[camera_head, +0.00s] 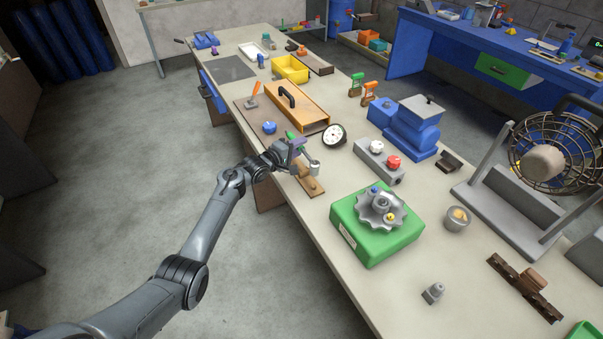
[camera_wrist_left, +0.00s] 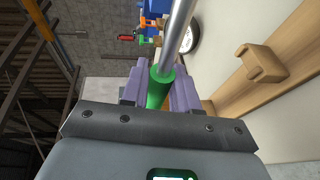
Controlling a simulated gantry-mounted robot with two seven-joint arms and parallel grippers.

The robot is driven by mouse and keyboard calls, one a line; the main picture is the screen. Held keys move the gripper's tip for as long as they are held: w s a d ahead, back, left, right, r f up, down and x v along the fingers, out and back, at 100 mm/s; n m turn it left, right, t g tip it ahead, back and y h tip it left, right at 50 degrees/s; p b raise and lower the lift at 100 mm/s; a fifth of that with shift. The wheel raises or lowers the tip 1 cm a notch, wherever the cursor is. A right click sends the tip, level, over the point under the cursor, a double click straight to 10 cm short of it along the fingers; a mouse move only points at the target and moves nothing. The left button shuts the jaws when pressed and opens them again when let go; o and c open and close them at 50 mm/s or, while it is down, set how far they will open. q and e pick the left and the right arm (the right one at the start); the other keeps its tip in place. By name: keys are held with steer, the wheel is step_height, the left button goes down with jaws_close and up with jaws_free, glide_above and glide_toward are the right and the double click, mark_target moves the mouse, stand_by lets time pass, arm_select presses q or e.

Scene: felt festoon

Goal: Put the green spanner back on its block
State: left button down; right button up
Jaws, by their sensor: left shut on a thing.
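The green spanner has a green handle (camera_head: 291,135) and a steel shaft. In the left wrist view the green handle (camera_wrist_left: 159,90) sits between the two purple fingers of my left gripper (camera_wrist_left: 160,84), with the shaft running away from it. In the head view my left gripper (camera_head: 297,147) is shut on the spanner, above the bench's left edge. The wooden block (camera_head: 309,184) lies on the bench just below and in front of the gripper; the shaft reaches down toward it. A wooden piece (camera_wrist_left: 262,62) on a board shows right of the shaft in the wrist view. My right gripper is not in view.
A round dial (camera_head: 335,135) and a grey box with white and red knobs (camera_head: 379,161) stand to the right. A green box with a grey handwheel (camera_head: 376,228) stands nearer. An orange case (camera_head: 298,107) lies behind the gripper. The near-left bench top is clear.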

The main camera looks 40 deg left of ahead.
mark_target(299, 162)
arm_select(q)
steer(key=shift+f, duration=0.1)
steer(key=shift+f+b, duration=0.55)
steer(key=shift+f, duration=0.2)
steer(key=shift+f+b, duration=0.75)
steer(key=shift+f, duration=0.75)
steer(key=shift+p, duration=0.75)
steer(key=shift+f, duration=0.15)
stand_by(0.5)
steer(key=shift+f+b, duration=0.25)
steer(key=shift+b, duration=0.1)
steer(key=shift+f+b, duration=0.55)
steer(key=shift+f, duration=0.15)
steer(key=c, duration=0.8)
jaws_free()
steer(key=shift+f, duration=0.1)
